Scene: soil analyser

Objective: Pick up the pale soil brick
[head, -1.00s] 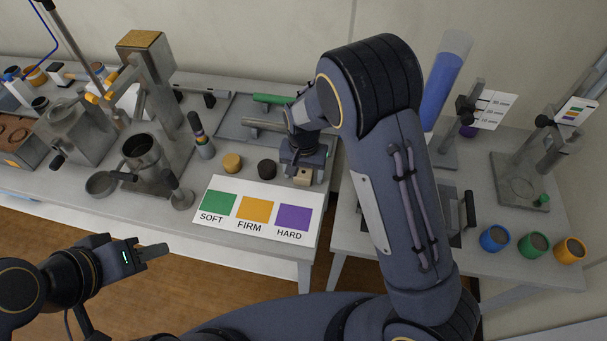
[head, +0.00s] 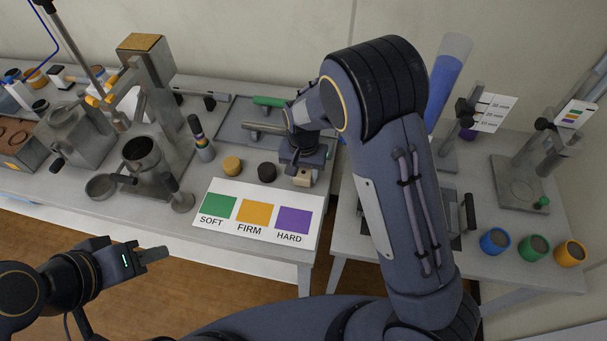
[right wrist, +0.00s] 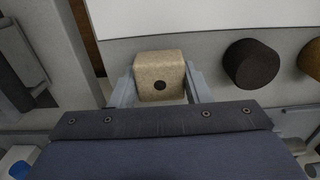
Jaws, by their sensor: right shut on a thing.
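I cannot tell whether the brick touches the table. My left gripper (head: 152,256) is empty, off the table's front edge; its finger gap is not clear.
A dark sample (head: 267,172) and a tan-orange sample (head: 232,166) stand left of the brick. The SOFT, FIRM, HARD card (head: 258,213) lies in front. A grey tray (head: 232,131) is behind. Blue, green and orange pots (head: 532,247) stand on the right table.

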